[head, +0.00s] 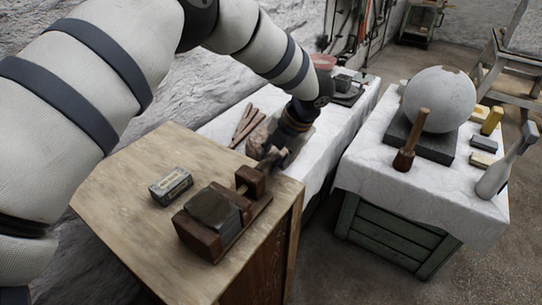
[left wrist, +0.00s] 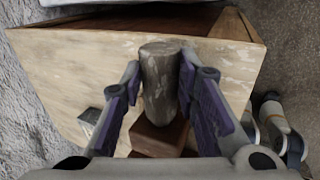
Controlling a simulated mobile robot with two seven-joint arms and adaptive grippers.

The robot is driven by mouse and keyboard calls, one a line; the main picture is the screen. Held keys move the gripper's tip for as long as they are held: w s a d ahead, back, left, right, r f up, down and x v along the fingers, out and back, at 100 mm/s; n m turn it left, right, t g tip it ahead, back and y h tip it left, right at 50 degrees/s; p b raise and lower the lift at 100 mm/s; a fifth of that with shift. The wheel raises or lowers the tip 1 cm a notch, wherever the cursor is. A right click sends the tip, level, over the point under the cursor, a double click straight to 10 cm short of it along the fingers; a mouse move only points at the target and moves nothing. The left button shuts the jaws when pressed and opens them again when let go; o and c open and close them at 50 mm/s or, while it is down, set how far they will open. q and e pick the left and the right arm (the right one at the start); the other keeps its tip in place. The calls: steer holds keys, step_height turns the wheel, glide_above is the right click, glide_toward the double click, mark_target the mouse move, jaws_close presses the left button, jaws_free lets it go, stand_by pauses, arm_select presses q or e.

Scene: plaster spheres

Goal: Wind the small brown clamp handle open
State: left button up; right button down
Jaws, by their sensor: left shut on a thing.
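A brown wooden clamp (head: 225,238) sits near the right edge of the light wooden table top, with a dark grey block (head: 213,208) seated in it. My left gripper (head: 270,156) is at the clamp's far end, where it largely hides the handle. In the left wrist view, the worn brown handle (left wrist: 160,85) stands between the two purple-padded fingers of my left gripper (left wrist: 158,98), which is shut on it. The clamp's reddish-brown wood (left wrist: 155,138) shows just below the handle. My right gripper is in neither view.
A small grey box (head: 171,187) lies on the wooden table (head: 125,190) left of the clamp. Behind is a white-covered bench with tools. To the right, a plaster sphere (head: 438,100) and a mallet (head: 410,140) stand on a cloth-covered crate (head: 390,190). A floor gap separates them.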

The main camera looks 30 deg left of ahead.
arm_select(q)
steer(key=shift+d+f+y, duration=0.15)
steer(key=shift+y, duration=1.45)
steer(key=o, duration=1.2)
steer(key=v, duration=1.2)
steer(key=shift+s+d, duration=0.1)
steer(key=shift+s, duration=0.05)
steer(key=shift+c, duration=0.2)
